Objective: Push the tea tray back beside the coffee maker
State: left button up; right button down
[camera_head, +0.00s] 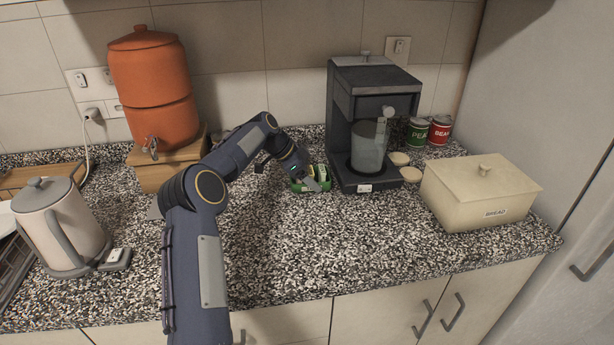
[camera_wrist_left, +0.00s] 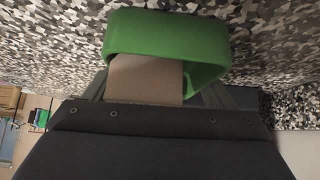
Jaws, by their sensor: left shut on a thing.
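The tea tray (camera_head: 297,187) is small and green, with yellow and pale packets in it. It sits on the speckled counter just left of the coffee maker (camera_head: 350,100), close to its base. My left gripper (camera_head: 310,178) reaches in from the left and is shut on the tray. In the left wrist view the green tray (camera_wrist_left: 165,32) fills the top middle, with a beige surface (camera_wrist_left: 146,80) showing beneath its rim. The gripper partly hides the tray in the head view. My right gripper is out of view.
Two cans (camera_head: 428,131) and a bread box (camera_head: 480,190) stand to the right. An orange dispenser (camera_head: 150,85) and a kettle (camera_head: 62,225) stand to the left. The front middle of the counter (camera_head: 300,250) is clear.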

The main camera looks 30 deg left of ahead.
pick_arm(q)
jog(key=o, duration=1)
jog(key=shift+r, duration=0.1)
jog(key=v, duration=0.7)
jog(key=shift+s+a+r, duration=0.15)
